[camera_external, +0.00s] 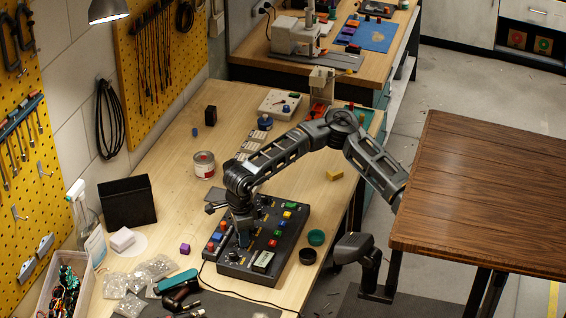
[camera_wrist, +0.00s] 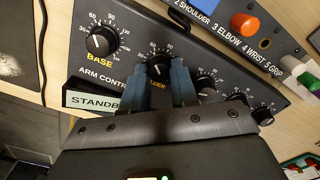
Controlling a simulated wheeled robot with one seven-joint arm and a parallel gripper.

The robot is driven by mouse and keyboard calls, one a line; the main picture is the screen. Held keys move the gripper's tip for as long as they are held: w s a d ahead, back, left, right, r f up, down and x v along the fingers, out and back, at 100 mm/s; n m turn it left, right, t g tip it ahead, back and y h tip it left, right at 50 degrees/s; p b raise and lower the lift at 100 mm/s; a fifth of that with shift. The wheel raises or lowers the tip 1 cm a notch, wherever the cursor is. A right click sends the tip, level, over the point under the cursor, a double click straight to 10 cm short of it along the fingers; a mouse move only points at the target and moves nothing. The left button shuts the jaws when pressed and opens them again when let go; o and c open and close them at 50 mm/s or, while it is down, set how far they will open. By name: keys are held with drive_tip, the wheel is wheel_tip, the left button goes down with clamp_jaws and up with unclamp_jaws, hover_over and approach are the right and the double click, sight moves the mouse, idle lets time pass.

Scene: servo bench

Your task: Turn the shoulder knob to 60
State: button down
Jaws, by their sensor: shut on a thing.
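The dark arm control box (camera_external: 290,226) lies on the wooden bench under my arm. In the wrist view its sloped panel (camera_wrist: 170,35) carries a row of black knobs with printed scales. The shoulder knob (camera_wrist: 158,67) is second from the left, with part of its yellow label hidden by my gripper. My gripper (camera_wrist: 158,78) has its two blue-grey fingers on either side of this knob, shut on it. Its white pointer is too small to read surely. In the external view my gripper (camera_external: 243,234) points down at the box, and the knob is hidden.
The base knob (camera_wrist: 102,41) is on the left, and a third knob (camera_wrist: 207,87) is close to my right finger. A STANDBY display (camera_wrist: 92,98) sits below the base knob. A button strip (camera_wrist: 250,35) lies beside the panel. Clear bags (camera_external: 150,270) and a teal-handled tool (camera_external: 176,281) lie nearby.

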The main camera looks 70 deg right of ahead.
drive_tip(key=shift+m, duration=0.4)
drive_tip(key=c, duration=0.9)
unclamp_jaws()
drive_tip(key=shift+o, duration=0.2)
wheel_tip(320, 180, up, 8)
drive_tip(key=shift+f+p, duration=0.1)
drive_tip(key=shift+p, duration=0.45)
